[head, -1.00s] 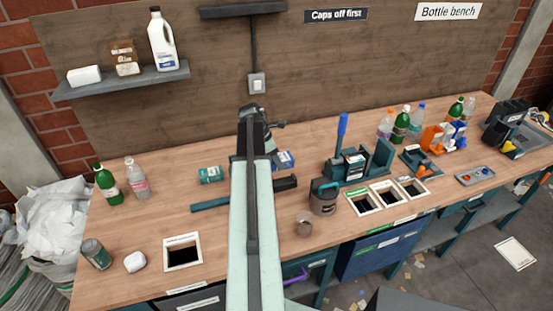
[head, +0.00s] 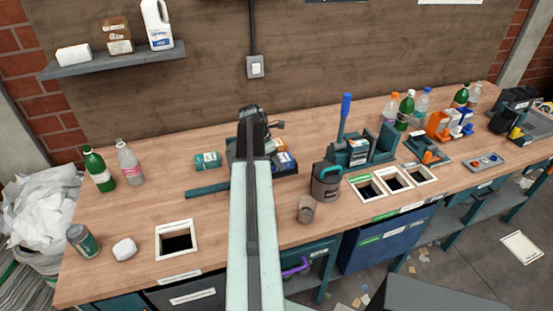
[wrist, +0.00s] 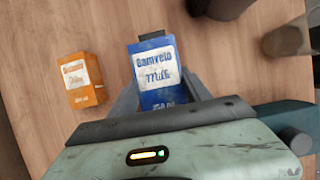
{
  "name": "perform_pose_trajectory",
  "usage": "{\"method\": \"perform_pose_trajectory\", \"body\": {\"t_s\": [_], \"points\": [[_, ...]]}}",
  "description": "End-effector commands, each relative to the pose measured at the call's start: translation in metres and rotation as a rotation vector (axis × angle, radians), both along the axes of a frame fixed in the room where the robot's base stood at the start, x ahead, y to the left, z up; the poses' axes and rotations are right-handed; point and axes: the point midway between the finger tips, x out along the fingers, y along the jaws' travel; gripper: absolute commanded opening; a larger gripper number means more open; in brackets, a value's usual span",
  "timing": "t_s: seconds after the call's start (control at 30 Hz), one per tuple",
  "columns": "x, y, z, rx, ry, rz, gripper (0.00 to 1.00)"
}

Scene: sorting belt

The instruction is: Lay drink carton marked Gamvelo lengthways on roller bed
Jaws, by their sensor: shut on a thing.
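The blue drink carton marked Gamvelo Milk (wrist: 163,75) is held between my gripper's dark jaws (wrist: 166,94); it is above the bench in the wrist view. Its printed face and dark top end show. In the head view the blue carton (head: 285,160) shows just right of my arm. My gripper is mostly hidden behind my arm there. A long teal bar (head: 207,190) lies left of the arm and may be an edge of the roller bed; the arm hides the rest, so I cannot tell whether the carton touches it.
An orange carton (wrist: 84,78) stands left of the blue one. A teal carton (head: 207,160) is farther left. A dark jug (head: 325,182) and a cup (head: 306,210) stand to the right. A framed opening (head: 177,240) is at front left. The bench between is mostly clear.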

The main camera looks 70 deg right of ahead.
Motion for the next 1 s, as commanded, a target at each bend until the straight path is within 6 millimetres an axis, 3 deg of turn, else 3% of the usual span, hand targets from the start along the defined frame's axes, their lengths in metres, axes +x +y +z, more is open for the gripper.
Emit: {"method": "perform_pose_trajectory", "body": {"t_s": [0.67, 0.7, 0.77, 1.0], "points": [[0.0001, 0.0005, -0.0049, 0.0, 0.0, 0.001, 0.19], [0.0002, 0.0004, -0.0048, 0.0, 0.0, 0.001, 0.64], [0.0002, 0.0005, -0.0049, 0.0, 0.0, 0.001, 0.81], [0.0006, 0.0006, -0.0049, 0.0, 0.0, 0.002, 0.82]]}}
